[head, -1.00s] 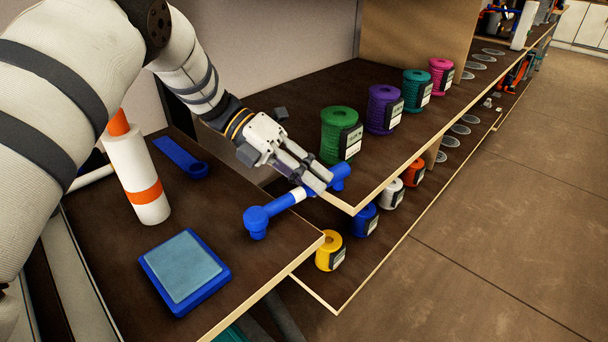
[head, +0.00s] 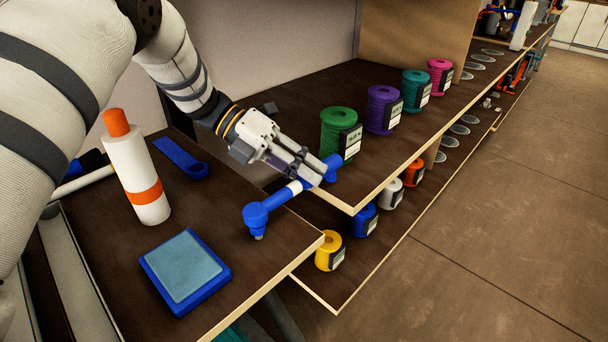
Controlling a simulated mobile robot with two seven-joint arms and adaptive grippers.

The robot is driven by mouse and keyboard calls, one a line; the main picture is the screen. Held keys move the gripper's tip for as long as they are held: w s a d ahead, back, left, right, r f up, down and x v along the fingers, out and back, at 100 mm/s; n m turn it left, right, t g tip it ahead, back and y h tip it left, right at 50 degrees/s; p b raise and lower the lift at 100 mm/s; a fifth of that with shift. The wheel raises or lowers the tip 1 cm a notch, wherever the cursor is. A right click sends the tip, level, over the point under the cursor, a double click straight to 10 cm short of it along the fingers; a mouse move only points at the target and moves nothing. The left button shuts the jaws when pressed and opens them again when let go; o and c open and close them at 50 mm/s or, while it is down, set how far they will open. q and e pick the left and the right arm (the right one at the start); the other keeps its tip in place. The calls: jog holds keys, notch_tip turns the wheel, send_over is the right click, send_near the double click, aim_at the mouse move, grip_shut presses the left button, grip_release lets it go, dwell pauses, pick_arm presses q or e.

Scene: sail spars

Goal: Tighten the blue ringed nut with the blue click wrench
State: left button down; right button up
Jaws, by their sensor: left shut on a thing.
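The blue click wrench (head: 281,199) has a white band and a round blue head (head: 256,215) with a small grey tip beneath it. My left gripper (head: 314,173) is shut on its handle near the far end. The wrench slants across the gap between the near brown table and the shelf, its head over the table's right part. I cannot tell whether its tip touches the table. I cannot make out a blue ringed nut. My right gripper is not in view.
The near table (head: 235,275) holds a blue-framed pad (head: 187,270), a white bottle with orange cap (head: 137,175) and a flat blue piece with a ringed end (head: 182,157). Coloured spools, including a green one (head: 338,132), stand on the shelves at right.

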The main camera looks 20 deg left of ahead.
pick_arm(q)
jog(key=shift+r, duration=0.2)
jog(key=shift+r, duration=2.3)
